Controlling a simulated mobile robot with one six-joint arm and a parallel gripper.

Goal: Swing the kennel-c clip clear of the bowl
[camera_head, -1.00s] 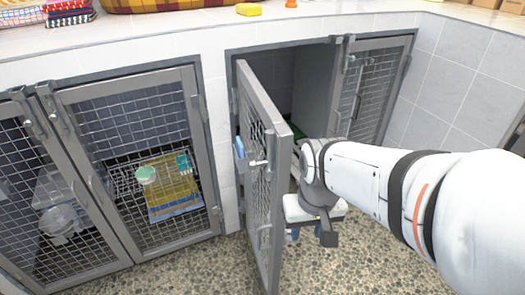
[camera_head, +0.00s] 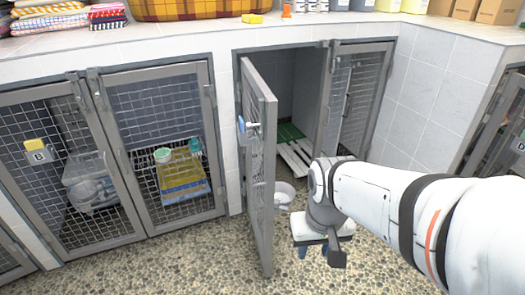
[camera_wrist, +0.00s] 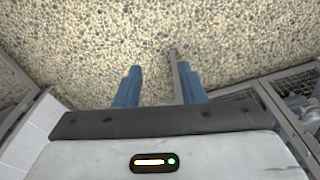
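No kennel-c label is legible; an open mesh door (camera_head: 258,165) stands out from a kennel in the middle of the head view. A small blue piece (camera_head: 241,124) sits beside its latch; I cannot tell whether it is the clip. A pale bowl (camera_head: 284,194) stands on the floor just right of the door, partly hidden by my arm. My gripper (camera_head: 314,250) is low, right of the door. In the wrist view, the two blue fingers of my gripper (camera_wrist: 160,88) are apart. A thin grey bar (camera_wrist: 175,72) shows beside the right finger; contact is unclear.
The open kennel holds a pale slatted board (camera_head: 292,158) and something green. A closed kennel with a yellow towel (camera_head: 184,178) and one with a B sign (camera_head: 39,157) are at left. Pebbled floor (camera_head: 185,265) is clear in front. The counter (camera_head: 150,32) carries towels and boxes.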

